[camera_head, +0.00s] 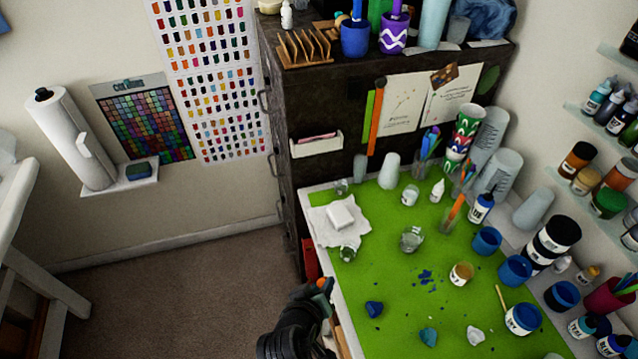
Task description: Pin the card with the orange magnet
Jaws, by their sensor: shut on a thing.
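My gripper (325,291) is at the lower middle, beside the left edge of the green-topped table. It is shut on a small orange piece, which looks like the orange magnet (321,283); the black fingers hide part of it. Two pale sheets with faint drawing or writing are on the dark cabinet's side: a left sheet (399,108) and a right sheet (452,103). A small brown picture card (444,76) lies tilted over the top of the right sheet. I cannot tell which of these is the card. My gripper is well apart from all of them.
The green tabletop (385,270) holds jars, cups, paint pots and resin pieces. Upturned cups and a patterned cup stack (466,130) stand below the sheets. A white holder (316,143) juts from the cabinet (330,100). The carpet (180,300) at left is clear.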

